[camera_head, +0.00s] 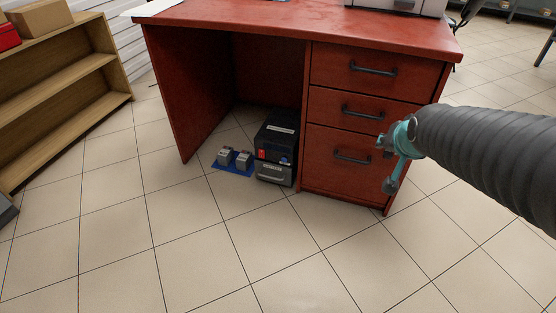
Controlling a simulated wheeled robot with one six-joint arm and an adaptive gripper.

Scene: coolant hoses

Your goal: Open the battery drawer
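A black unit (278,132) stands on the floor under the red desk, against its drawer pedestal. It has a pale label and red and blue parts on its front. A grey drawer front (273,174) with a handle and label sits at its bottom and looks shut. Two small grey blocks, possibly batteries (234,158), stand on a blue mat (231,168) left of the unit. My gripper (387,165), teal and dark grey, is in front of the desk pedestal, right of and apart from the unit.
The red desk (172,93) has several pedestal drawers with dark handles, all shut. A wooden shelf (62,82) stands at the left. The tiled floor (215,245) in front of the desk is clear. My dark ribbed arm covers the right side.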

